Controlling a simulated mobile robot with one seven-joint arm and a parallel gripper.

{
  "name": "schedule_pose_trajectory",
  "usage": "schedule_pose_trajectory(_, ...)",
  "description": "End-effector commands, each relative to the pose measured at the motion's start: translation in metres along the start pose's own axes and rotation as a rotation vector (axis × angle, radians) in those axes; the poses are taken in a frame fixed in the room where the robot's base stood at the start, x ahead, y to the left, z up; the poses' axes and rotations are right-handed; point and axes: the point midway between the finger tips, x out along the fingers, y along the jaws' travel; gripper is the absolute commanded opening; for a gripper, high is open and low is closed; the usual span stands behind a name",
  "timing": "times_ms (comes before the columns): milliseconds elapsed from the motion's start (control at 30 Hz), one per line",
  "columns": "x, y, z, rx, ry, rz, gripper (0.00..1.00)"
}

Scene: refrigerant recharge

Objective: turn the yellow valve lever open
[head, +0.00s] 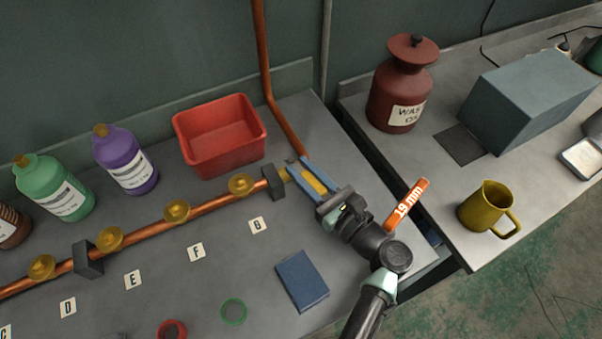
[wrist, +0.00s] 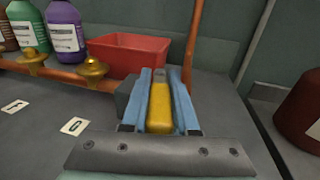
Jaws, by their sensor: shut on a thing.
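The yellow valve lever (head: 313,183) is at the right end of the copper pipe, just past a dark block (head: 273,183). My gripper (head: 299,169) is shut on the lever, with a blue finger along each side of it. In the wrist view the lever (wrist: 160,105) lies lengthwise between the two fingers (wrist: 163,78), its near end close to the grey palm. In the head view it lies at a slant across the line of the copper pipe (head: 145,234). The valve body is mostly hidden by the fingers.
A red bin (head: 220,137) stands behind the pipe. A vertical copper pipe (head: 265,70) rises behind my gripper. An orange "19 mm" tag (head: 407,204) shows beside my wrist. A blue book (head: 302,281) lies in front. A yellow mug (head: 486,209) stands on the right table.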

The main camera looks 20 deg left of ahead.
Motion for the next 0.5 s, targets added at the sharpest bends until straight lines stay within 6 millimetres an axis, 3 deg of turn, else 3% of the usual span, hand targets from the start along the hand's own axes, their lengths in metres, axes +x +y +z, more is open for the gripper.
schedule_pose_trajectory(433,-0.0009,-0.0019,-0.0006,0.003,0.001,0.052,0.0)
schedule_pose_trajectory(467,-0.0009,-0.0019,-0.0006,0.003,0.001,0.052,0.29)
schedule_pose_trajectory(500,-0.0009,-0.0019,-0.0006,0.003,0.001,0.052,0.36)
